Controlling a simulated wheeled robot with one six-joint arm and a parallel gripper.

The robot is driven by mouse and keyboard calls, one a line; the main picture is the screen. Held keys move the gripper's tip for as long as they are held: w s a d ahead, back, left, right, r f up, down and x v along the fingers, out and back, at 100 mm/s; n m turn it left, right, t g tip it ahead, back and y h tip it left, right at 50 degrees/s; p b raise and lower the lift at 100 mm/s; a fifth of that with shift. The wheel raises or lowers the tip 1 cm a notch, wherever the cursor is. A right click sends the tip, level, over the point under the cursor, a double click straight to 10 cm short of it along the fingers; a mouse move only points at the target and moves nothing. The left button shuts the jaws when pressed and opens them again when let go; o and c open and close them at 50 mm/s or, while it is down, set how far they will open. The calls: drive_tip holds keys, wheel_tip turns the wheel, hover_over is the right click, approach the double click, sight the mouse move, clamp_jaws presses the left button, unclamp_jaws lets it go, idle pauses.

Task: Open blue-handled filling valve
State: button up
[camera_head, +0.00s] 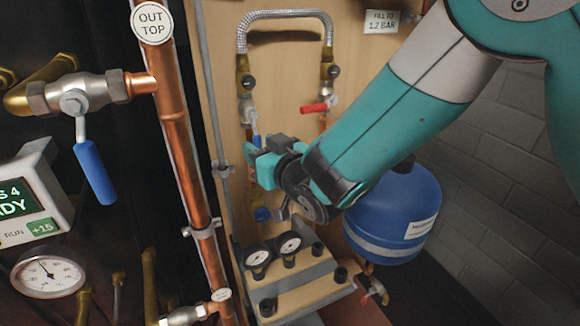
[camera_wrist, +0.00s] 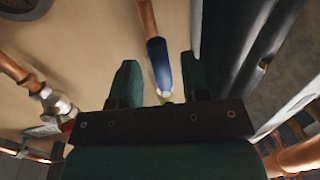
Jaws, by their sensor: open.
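The filling valve (camera_head: 249,113) sits on the left copper pipe of the wooden panel, below the braided hose. Its blue handle (camera_head: 256,141) hangs down and is partly hidden by my gripper (camera_head: 252,155). In the wrist view the blue handle (camera_wrist: 158,62) lies between the two dark green fingers of my gripper (camera_wrist: 159,68), nearer the right one. The fingers are apart, with gaps to the handle on both sides. I cannot tell whether the fingertips reach around it in depth.
A red-handled valve (camera_head: 314,108) is on the right pipe. A larger blue lever (camera_head: 95,172) hangs at the left, by a thick copper pipe (camera_head: 180,150). A blue tank (camera_head: 393,215) stands below my arm. Gauges (camera_head: 289,244) sit on a wooden block beneath.

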drive_tip(key=b+v, duration=1.3)
drive_tip(key=v, duration=0.3)
drive_tip(key=shift+b, duration=0.4)
drive_tip(key=shift+s, duration=0.1)
drive_tip(key=shift+d, duration=0.1)
